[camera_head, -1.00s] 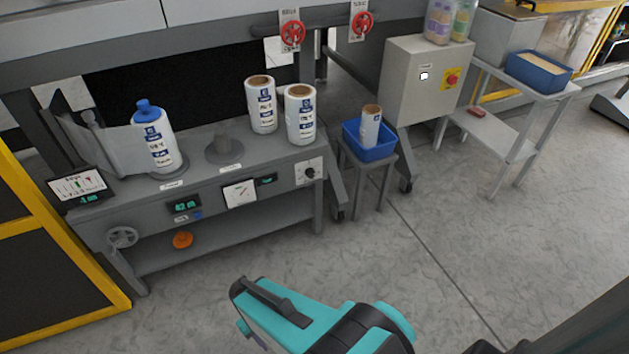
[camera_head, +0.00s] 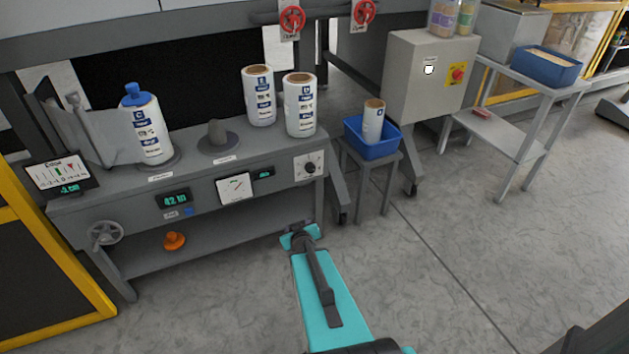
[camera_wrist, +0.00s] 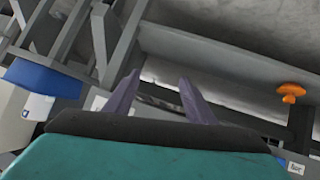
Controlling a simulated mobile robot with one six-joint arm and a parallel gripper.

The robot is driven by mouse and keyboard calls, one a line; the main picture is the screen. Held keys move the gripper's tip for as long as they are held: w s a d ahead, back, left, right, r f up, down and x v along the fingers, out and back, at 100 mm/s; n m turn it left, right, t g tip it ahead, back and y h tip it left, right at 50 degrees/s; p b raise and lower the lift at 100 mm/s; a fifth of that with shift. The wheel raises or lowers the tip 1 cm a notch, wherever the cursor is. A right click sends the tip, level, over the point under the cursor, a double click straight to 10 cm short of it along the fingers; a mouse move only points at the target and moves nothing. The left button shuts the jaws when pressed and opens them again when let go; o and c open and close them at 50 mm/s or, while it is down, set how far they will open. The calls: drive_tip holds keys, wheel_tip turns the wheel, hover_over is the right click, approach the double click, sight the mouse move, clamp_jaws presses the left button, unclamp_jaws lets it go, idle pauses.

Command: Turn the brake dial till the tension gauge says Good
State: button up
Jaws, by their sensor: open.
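The brake dial is a black knob (camera_head: 310,168) on a white plate at the right end of the grey bench front. The likely tension gauge (camera_head: 235,188), a white square dial with a needle, sits left of it; its wording is too small to read. My gripper shows in the wrist view (camera_wrist: 160,95) with its two purple fingers apart and nothing between them. In the head view my teal arm reaches toward the bench, its end below the knob and apart from it. The knob cannot be made out in the wrist view.
A blue bin (camera_head: 371,139) with a roll stands on a small stool right of the bench. Film rolls (camera_head: 299,104) stand on the bench top. An orange knob (camera_head: 174,241) is on the lower shelf, and a handwheel (camera_head: 104,233) is at left. Floor in front is clear.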

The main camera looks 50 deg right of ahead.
sight(312, 170)
drive_tip(key=s+d+r+n+t+b, duration=0.3)
drive_tip(key=s+d+r+t+b, duration=0.2)
drive_tip(key=d+r+t+b, duration=0.3)
drive_tip(key=shift+s+d+r+n+y+b, duration=0.15)
drive_tip(key=shift+d+r+n+y+b, duration=0.25)
drive_tip(key=shift+d+r, duration=1.55)
drive_tip(key=shift+d+f, duration=0.3)
drive_tip(key=shift+b+x, duration=1.65)
drive_tip(key=shift+x, duration=5.25)
drive_tip(key=shift+a+r, duration=0.1)
drive_tip(key=shift+r, duration=0.05)
drive_tip(key=shift+c, duration=0.4)
drive_tip(key=c, duration=1)
drive_tip(key=shift+o, duration=0.2)
drive_tip(key=shift+r, duration=0.1)
